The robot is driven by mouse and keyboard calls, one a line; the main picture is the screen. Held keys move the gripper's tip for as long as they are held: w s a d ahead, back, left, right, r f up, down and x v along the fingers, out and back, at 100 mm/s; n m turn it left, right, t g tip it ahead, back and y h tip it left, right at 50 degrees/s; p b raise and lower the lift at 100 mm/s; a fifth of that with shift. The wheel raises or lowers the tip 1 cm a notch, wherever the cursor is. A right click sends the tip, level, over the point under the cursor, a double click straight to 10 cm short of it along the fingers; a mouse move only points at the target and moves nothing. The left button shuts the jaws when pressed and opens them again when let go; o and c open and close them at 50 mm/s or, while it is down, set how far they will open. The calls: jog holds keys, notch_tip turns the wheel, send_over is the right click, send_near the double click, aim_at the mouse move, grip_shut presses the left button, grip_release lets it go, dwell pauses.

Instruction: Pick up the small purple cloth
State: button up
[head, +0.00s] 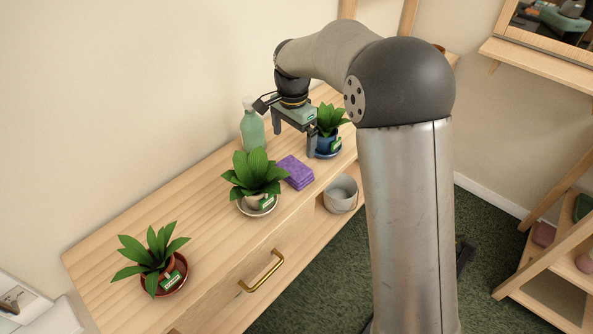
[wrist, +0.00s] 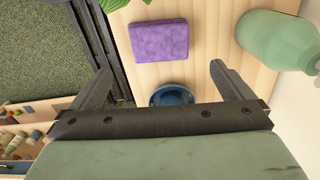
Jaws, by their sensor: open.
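The small purple cloth (head: 295,172) is folded into a flat rectangular stack on the wooden cabinet top. In the wrist view the purple cloth (wrist: 158,41) shows whole, beyond the fingertips. My gripper (head: 295,143) is open and empty, pointing down above the cabinet top, behind the cloth in the head view. In the wrist view my gripper (wrist: 160,68) has its two fingers spread wider than the cloth, and the cloth is not between them. The exact height of the fingertips above the wood cannot be told.
A green bottle (head: 253,128) stands by the wall, left of my gripper. A plant in a blue pot (head: 325,143) is close to the right finger. A plant in a white pot (head: 257,200) stands just left of the cloth.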

aim_at(295, 167)
notch_tip(295, 167, down, 12)
jog(key=shift+d+r+p, duration=0.15)
jog(key=shift+r+p, duration=0.05)
jog(key=shift+p, duration=0.3)
jog(key=c, duration=0.8)
jog(key=shift+r, duration=0.15)
jog(key=shift+r, duration=0.25)
notch_tip(295, 167, up, 2)
jog(key=shift+r, duration=0.1)
jog(key=s+r, duration=0.3)
jog(key=s+d+r+b, duration=0.1)
jog(key=r, duration=0.1)
jog(key=shift+s+r, duration=0.15)
jog(key=shift+r, duration=0.05)
jog(key=s+d+r+b, duration=0.1)
jog(key=s+r, duration=0.3)
jog(key=s, duration=0.5)
jog(key=shift+s+d+r, duration=0.3)
jog(key=shift+d+r, duration=0.05)
jog(key=shift+d, duration=0.05)
